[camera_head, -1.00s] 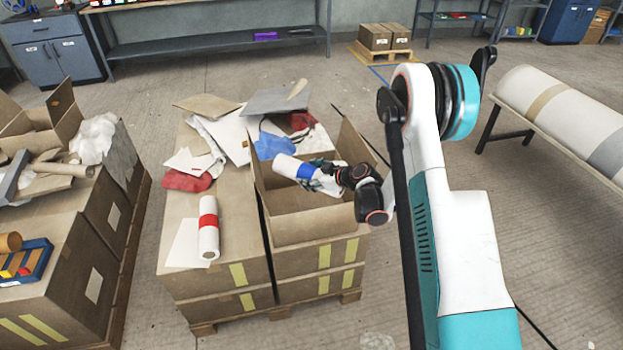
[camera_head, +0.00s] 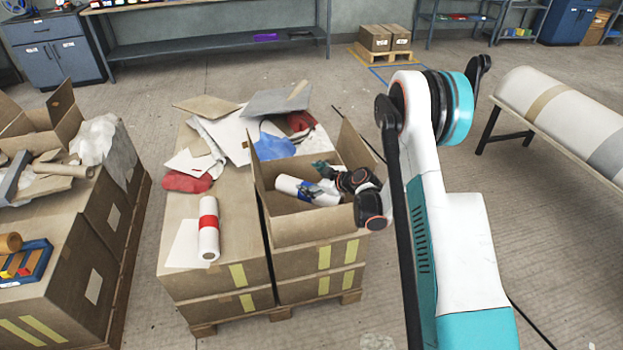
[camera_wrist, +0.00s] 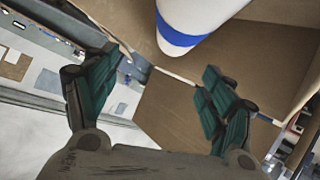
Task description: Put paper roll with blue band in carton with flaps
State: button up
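The white paper roll with blue band (camera_head: 290,186) lies inside the carton with flaps (camera_head: 305,228), tilted in the picture, with its right end near my gripper. In the wrist view the roll (camera_wrist: 195,15) shows beyond the fingertips, clear of the fingers, with its blue band (camera_wrist: 180,40) near its end. My gripper (camera_head: 326,181) is at the carton's right side, partly within its opening. The wrist view shows my gripper (camera_wrist: 160,78) with its two green-padded fingers spread wide and nothing between them. The carton's floor under the roll is mostly hidden in the head view.
Cardboard sheets (camera_head: 205,105), a blue cloth (camera_head: 272,147) and red cloths lie behind the carton. Another open carton and a blue tray (camera_head: 28,262) are at far left. The carton's flaps (camera_head: 355,145) stand up.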

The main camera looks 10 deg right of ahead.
dwell(0.3)
jog(key=shift+r, duration=0.25)
jog(key=p+v, duration=0.3)
jog(key=v, duration=0.9)
jog(key=shift+r, duration=0.35)
